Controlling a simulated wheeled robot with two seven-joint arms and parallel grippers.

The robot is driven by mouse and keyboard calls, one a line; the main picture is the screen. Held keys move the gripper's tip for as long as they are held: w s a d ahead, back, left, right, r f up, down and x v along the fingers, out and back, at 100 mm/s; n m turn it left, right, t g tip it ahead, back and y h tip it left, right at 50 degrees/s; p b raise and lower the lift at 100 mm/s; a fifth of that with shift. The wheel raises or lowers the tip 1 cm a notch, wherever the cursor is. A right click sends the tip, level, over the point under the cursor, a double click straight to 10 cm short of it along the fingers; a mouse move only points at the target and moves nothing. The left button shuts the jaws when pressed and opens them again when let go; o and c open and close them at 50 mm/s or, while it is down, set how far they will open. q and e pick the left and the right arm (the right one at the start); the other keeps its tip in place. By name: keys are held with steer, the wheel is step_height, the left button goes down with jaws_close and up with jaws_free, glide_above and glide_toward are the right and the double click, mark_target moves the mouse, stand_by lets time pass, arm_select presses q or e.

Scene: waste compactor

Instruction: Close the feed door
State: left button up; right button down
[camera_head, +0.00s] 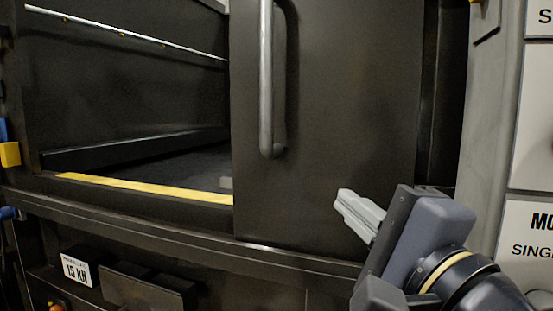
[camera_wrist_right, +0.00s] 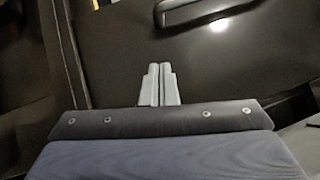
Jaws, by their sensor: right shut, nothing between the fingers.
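The feed door (camera_head: 345,110) is a dark sliding panel in the middle of the head view, covering the right part of the opening. The feed opening (camera_head: 150,90) to its left stands uncovered. A vertical grey bar handle (camera_head: 266,80) is fixed near the door's left edge; part of it also shows at the top of the right wrist view (camera_wrist_right: 200,10). My right gripper (camera_head: 343,200) is shut and empty in front of the door's lower part, below and right of the handle. I cannot tell whether it touches the door. My left gripper is not in view.
A yellow strip (camera_head: 140,187) lines the opening's lower sill. A dark ledge (camera_head: 200,240) runs below the door and opening. A grey frame post (camera_head: 490,130) and white sign panels (camera_head: 530,230) stand at the right. A small "15 kN" label (camera_head: 76,269) is at lower left.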

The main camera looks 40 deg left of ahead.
steer(key=p, duration=0.2)
glide_toward(277, 154)
steer(key=w+a, duration=0.2)
steer(key=w, duration=0.2)
steer(key=a, duration=0.1)
steer(key=s+a+r+p, duration=0.1)
steer(key=shift+s+a+r+p, duration=0.1)
steer(key=shift+s+a+p, duration=0.05)
steer(key=shift+a+p, duration=0.15)
steer(key=shift+a, duration=0.25)
steer(key=shift+s, duration=0.1)
